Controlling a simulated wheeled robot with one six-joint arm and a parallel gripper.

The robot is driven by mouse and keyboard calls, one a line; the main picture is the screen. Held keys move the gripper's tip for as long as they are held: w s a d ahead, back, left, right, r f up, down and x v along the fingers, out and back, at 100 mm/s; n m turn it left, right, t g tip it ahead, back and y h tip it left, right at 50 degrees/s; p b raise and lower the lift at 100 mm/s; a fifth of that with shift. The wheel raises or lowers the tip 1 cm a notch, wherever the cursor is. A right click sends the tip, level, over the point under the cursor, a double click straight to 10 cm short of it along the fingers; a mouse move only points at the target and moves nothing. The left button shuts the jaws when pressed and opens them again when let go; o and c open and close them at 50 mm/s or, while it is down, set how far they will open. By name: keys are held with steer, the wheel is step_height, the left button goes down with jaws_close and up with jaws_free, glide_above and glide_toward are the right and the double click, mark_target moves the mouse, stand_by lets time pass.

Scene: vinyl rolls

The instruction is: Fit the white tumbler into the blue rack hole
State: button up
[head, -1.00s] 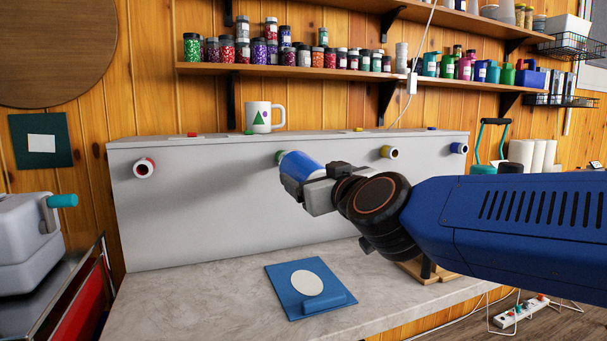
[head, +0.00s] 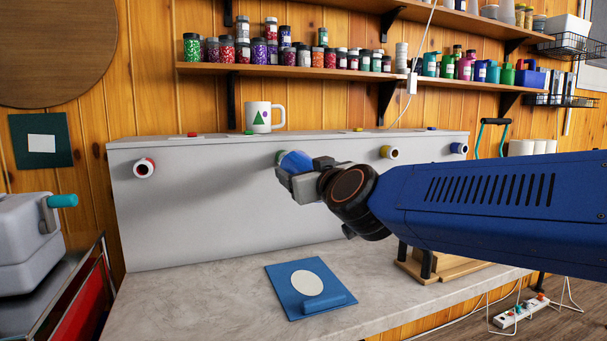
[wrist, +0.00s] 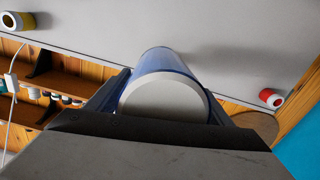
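No white tumbler shows. My gripper (head: 291,176) is shut on a blue roll (head: 296,161) with a pale round end (wrist: 165,98). In the wrist view a finger lies close along each side of the roll (wrist: 166,62). The roll points at the grey-white rack (head: 210,205), and its far end meets the green-ringed holder (head: 279,158). How deep it sits there is hidden. The blue-ringed holder (head: 458,148) is farther right and looks empty.
A red-ringed holder (head: 144,168) is at the left and a yellow-ringed holder (head: 389,152) is right of my gripper. A white mug (head: 264,117) stands on top of the rack. A blue board (head: 291,302) with a white disc lies on the counter (head: 195,300).

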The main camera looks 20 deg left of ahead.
steer(key=c, duration=0.7)
steer(key=shift+c, duration=0.2)
steer(key=shift+s, duration=0.1)
steer(key=shift+v, duration=3.7)
steer(key=o, duration=0.4)
steer(key=shift+c, duration=0.2)
steer(key=c, duration=1.2)
